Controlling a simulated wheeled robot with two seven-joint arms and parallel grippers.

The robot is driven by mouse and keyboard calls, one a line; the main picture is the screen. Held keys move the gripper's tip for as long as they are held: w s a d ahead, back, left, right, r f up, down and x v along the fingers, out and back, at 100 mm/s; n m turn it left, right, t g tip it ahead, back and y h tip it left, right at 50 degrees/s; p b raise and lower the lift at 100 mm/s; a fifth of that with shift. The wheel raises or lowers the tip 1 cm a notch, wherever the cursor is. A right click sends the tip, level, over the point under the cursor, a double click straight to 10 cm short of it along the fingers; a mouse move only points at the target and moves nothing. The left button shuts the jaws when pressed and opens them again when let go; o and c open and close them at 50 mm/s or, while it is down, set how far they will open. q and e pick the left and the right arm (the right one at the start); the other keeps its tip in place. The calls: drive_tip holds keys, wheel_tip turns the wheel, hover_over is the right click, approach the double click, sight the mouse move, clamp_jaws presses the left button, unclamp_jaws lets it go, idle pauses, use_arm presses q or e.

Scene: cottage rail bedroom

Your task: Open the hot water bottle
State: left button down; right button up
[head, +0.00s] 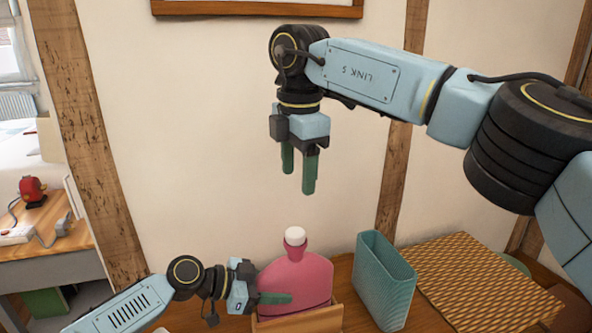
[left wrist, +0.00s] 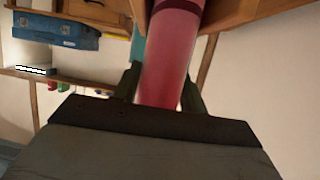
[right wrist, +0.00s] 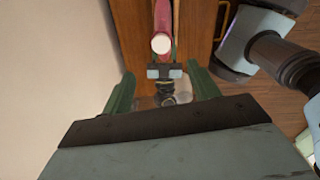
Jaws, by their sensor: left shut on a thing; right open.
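The hot water bottle (head: 296,280) is pink and stands upright in a low wooden holder (head: 300,320). Its white cap (head: 295,236) is on the neck. My left gripper (head: 276,298) is shut on the side of the bottle's body; the pink body also shows between the fingers in the left wrist view (left wrist: 166,60). My right gripper (head: 298,172) is open and empty, pointing down in the air above the cap. In the right wrist view the cap (right wrist: 161,43) shows beyond the open fingers (right wrist: 160,95), with a gap between.
A teal ribbed bin (head: 385,285) stands just right of the bottle. A yellow-brown patterned box or mat (head: 475,278) lies farther right. The wall (head: 220,130) is close behind. A side table (head: 40,240) with a red object (head: 32,189) is at the left.

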sight(297, 232)
drive_tip(key=f+m, duration=0.2)
drive_tip(key=f, duration=0.2)
drive_tip(key=f+m, duration=0.3)
drive_tip(key=f, duration=0.1)
drive_tip(key=f+m, duration=0.2)
drive_tip(key=f, duration=0.2)
drive_tip(key=shift+w+a+f+m, duration=0.1)
drive_tip(key=shift+w+f+m, duration=0.15)
drive_tip(key=shift+w+m, duration=0.05)
